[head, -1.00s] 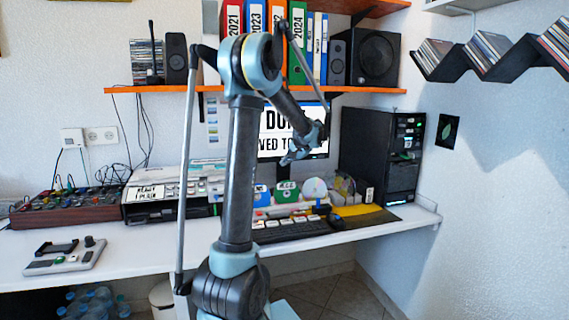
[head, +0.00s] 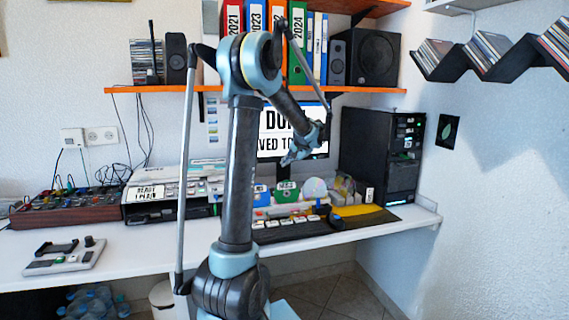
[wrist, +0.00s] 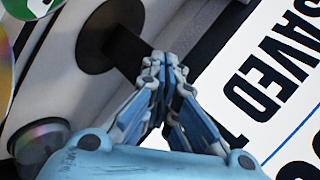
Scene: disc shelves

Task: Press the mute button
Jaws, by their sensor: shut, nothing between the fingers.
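My gripper (head: 290,159) hangs in front of the monitor (head: 270,146), above the back of the desk. In the wrist view my gripper (wrist: 164,62) is shut, its blue fingers meeting at the tips with nothing held. The tips appear over a dark strip beside the monitor's white screen (wrist: 262,85), which reads "SAVED". I cannot tell whether they touch anything. No button marked mute can be made out. Candidate controls stand on the small grey panel (head: 66,257) at the left, the mixer (head: 70,205) and the keyboard (head: 290,229).
A black computer tower (head: 372,150) stands at the right. Discs and small coloured items crowd the desk below my gripper. The orange shelf (head: 150,90) runs above. The desk's left front is mostly clear.

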